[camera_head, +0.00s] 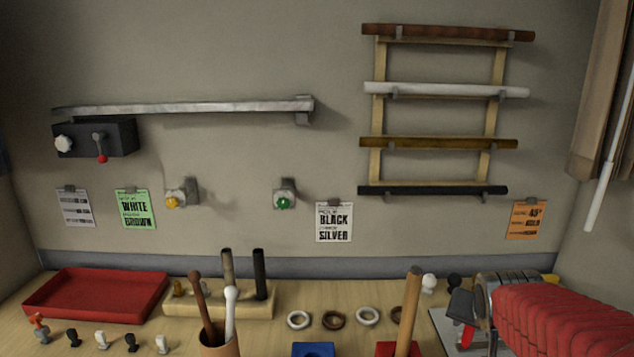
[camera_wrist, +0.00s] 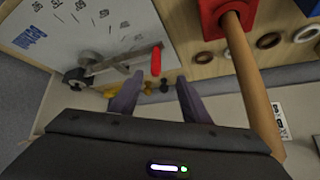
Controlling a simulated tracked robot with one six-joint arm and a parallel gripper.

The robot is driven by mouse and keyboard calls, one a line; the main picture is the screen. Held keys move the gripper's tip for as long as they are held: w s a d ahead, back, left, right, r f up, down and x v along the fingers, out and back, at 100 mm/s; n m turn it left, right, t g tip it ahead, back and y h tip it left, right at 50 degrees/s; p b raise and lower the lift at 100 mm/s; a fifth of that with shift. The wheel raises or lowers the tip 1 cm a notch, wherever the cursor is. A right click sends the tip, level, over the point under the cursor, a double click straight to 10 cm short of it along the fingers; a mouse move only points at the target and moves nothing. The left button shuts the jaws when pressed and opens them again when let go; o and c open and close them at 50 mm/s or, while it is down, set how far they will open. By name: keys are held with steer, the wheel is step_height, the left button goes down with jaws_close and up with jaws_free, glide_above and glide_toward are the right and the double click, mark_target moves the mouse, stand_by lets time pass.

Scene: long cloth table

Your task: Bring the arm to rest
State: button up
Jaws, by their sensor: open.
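My gripper (camera_wrist: 157,98) shows in the wrist view with its two grey-purple fingers spread apart. Nothing is visibly held between them; small yellow and dark knobs (camera_wrist: 165,87) show in the background beyond the fingertips. The dark body of the gripper fills the bottom of that view. In the head view I cannot clearly make out the fingers.
A pale marked board (camera_wrist: 90,30) with a red-handled lever (camera_wrist: 156,62) lies near the gripper. A wooden rod (camera_head: 409,310) stands upright in a red block (camera_wrist: 212,15) beside it. Several rings (camera_head: 333,320), a red tray (camera_head: 97,295) and a cup (camera_head: 219,346) occupy the table.

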steer(key=s+a+r+n+g+y, duration=0.1)
steer(key=s+a+n+y, duration=0.2)
steer(key=s+a, duration=1.2)
steer(key=s+n, duration=0.3)
steer(key=shift+s+a+g, duration=0.2)
steer(key=shift+a+g, duration=0.1)
